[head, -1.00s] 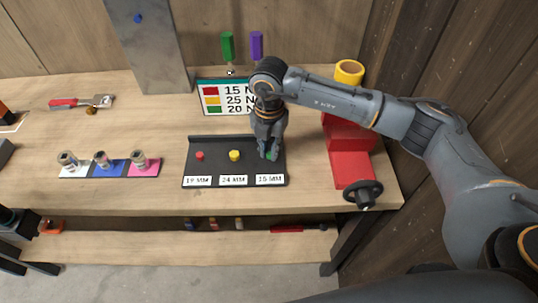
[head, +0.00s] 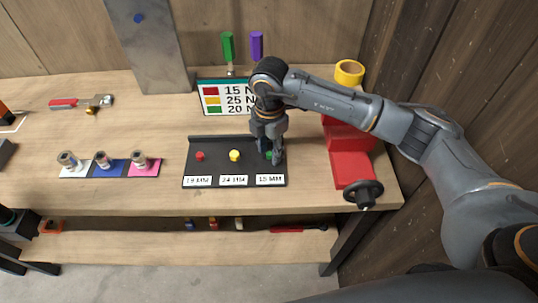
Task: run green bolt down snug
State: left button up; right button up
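The green bolt (head: 268,155) stands at the right end of a black tray (head: 217,168), above the label 15 MM. It is partly hidden by my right gripper (head: 271,157), which points down at it with its fingers at the bolt. One finger is in front and to the right of the bolt; whether the fingers touch it I cannot tell. A red bolt (head: 200,156) and a yellow bolt (head: 235,156) stand in the same tray. A sign (head: 222,97) behind reads 15, 25 and 20 beside red, yellow and green squares; my arm hides its right part. My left gripper does not show.
Several sockets stand on a white, blue and pink strip (head: 128,170) at left. A red vise (head: 351,168) with a black handwheel (head: 363,194) and yellow tape roll (head: 349,72) is at right. A red-handled tool (head: 80,103) lies at back left.

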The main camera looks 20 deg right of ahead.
aim_at(270, 153)
jog(key=shift+r+p, duration=2.25)
jog(key=shift+r, duration=1.3)
